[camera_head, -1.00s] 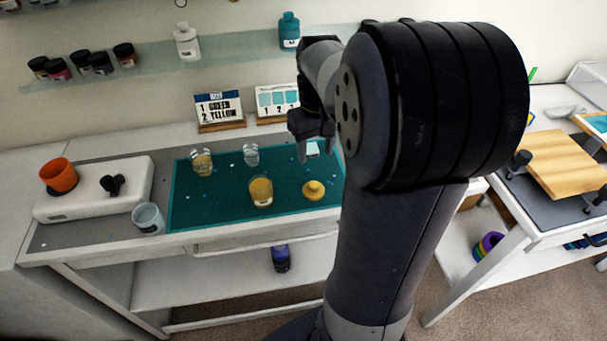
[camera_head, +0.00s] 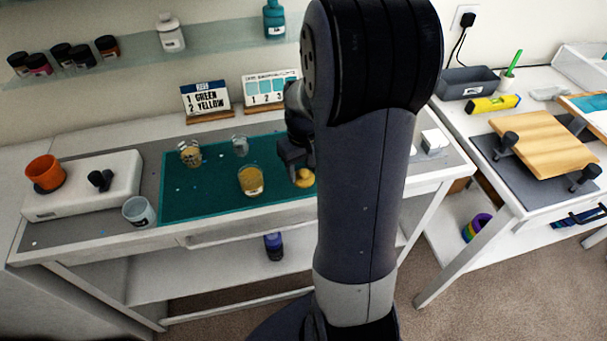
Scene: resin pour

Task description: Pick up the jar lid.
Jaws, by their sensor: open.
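The yellow round lid (camera_head: 306,179) lies on the right part of the green mat (camera_head: 205,207). My gripper (camera_head: 294,170) is over its left side, seen from behind, and covers part of it. My arm hides the area just to the right. The jaws are open and hold nothing that I can see; whether they touch the lid I cannot tell. A jar with yellow contents (camera_head: 250,181) stands on the mat to the left of the gripper.
A clear cup (camera_head: 240,146) and a cup with yellowish contents (camera_head: 190,154) stand further back. A pale cup (camera_head: 138,212) stands left of the mat. A white device (camera_head: 85,195) carries an orange cup (camera_head: 43,171). Two cards (camera_head: 206,98) (camera_head: 268,91) stand behind.

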